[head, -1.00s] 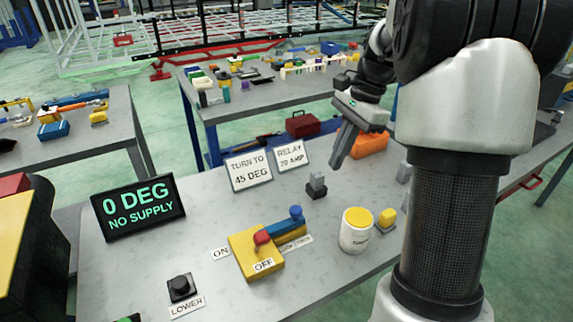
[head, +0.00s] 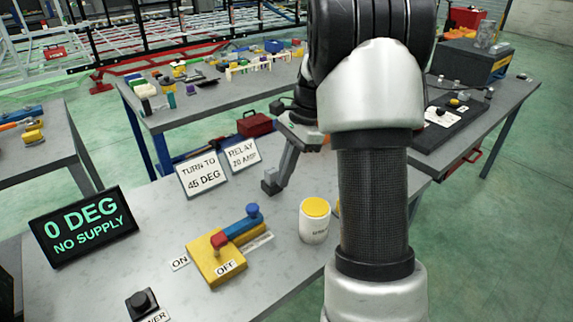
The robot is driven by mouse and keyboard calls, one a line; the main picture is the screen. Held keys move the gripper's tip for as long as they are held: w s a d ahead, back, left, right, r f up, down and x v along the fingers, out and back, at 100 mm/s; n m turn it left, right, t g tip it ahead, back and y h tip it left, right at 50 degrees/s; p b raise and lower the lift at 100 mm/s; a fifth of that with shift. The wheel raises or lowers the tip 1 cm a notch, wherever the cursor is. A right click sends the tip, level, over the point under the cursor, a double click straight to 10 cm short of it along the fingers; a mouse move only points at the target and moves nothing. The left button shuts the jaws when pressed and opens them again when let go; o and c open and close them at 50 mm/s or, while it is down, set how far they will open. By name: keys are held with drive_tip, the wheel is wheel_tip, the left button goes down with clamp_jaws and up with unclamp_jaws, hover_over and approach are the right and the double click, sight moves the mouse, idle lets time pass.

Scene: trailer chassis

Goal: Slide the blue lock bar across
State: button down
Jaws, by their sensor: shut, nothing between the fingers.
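The blue lock bar (head: 234,230) lies on the grey bench with a round blue knob (head: 252,209) standing at its far right end. Its near left end meets the yellow switch block (head: 213,264), which carries a red handle (head: 219,240). My gripper (head: 274,183) is shut and empty. It points down beyond and to the right of the blue knob, apart from the bar. A small grey block seems to be just at or behind the fingertips; I cannot tell whether they touch.
A white tub with a yellow lid (head: 315,220) stands right of the bar. Two signs, TURN TO 45 DEG (head: 202,174) and RELAY 20 AMP (head: 242,154), stand behind. A display (head: 83,228) reads 0 DEG NO SUPPLY. A black button (head: 141,304) is at the front.

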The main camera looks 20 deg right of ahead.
sight(249, 222)
drive_tip(key=a+f, duration=0.4)
drive_tip(key=a, duration=0.1)
drive_tip(key=shift+s+f, duration=0.2)
drive_tip(key=shift+s, duration=0.15)
drive_tip(key=shift+a, duration=0.2)
drive_tip(key=shift+s+a+p, duration=0.15)
drive_tip(key=shift+s+a, duration=0.1)
drive_tip(key=shift+a, duration=0.65)
drive_tip(key=shift+s+a+p, duration=0.2)
drive_tip(key=shift+s+a, duration=0.05)
drive_tip(key=shift+a, duration=0.6)
drive_tip(key=shift+s+a+p, duration=0.15)
drive_tip(key=shift+s+a, duration=0.1)
drive_tip(key=shift+a, duration=0.65)
